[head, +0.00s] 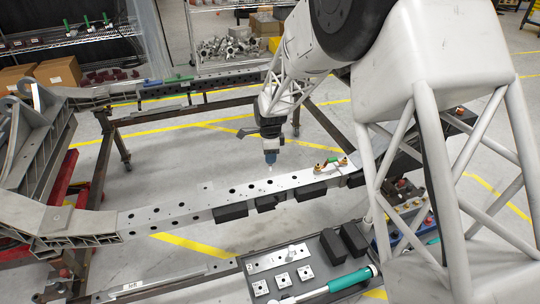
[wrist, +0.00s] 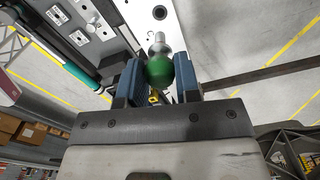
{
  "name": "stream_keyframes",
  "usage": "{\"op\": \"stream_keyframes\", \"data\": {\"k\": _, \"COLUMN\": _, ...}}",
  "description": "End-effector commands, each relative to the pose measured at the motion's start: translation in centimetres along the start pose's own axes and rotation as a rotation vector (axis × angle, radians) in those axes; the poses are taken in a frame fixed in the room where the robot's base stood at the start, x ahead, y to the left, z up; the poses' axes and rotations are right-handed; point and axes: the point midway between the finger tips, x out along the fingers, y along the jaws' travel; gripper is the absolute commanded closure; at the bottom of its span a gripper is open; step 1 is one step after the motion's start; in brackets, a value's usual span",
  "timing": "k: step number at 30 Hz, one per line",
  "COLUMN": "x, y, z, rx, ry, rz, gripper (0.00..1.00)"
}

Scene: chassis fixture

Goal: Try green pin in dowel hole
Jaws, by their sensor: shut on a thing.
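My gripper (head: 270,158) hangs over the pale chassis rail (head: 190,204) in the head view, pointing down. In the wrist view my gripper (wrist: 159,82) is shut on the green pin (wrist: 160,70), its blue fingers on either side of the green knob. The pin's silver tip points away from the jaws towards the rail (wrist: 200,15). A dark round hole (wrist: 160,12) shows in the rail just beyond the tip. The tip looks outside that hole; its height above the rail is hard to tell. In the head view the pin is mostly hidden by the fingers.
Brass-coloured fittings with a green part (head: 332,161) sit on the rail to the right of my gripper. Black blocks (head: 232,211) line the rail's near side. A tray (head: 320,250) in front holds square plates, black blocks and a teal-handled tool (head: 350,280).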

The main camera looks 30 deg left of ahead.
Motion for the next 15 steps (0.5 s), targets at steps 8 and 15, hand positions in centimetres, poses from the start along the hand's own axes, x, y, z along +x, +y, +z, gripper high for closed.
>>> {"op": "stream_keyframes", "data": {"k": 8, "x": -0.2, "y": 0.0, "z": 0.0, "rx": 0.0, "ry": 0.0, "rz": 0.0, "gripper": 1.0}}
{"op": "stream_keyframes", "data": {"k": 15, "x": -1.2, "y": 0.0, "z": 0.0, "rx": 0.0, "ry": 0.0, "rz": -0.001, "gripper": 1.0}}
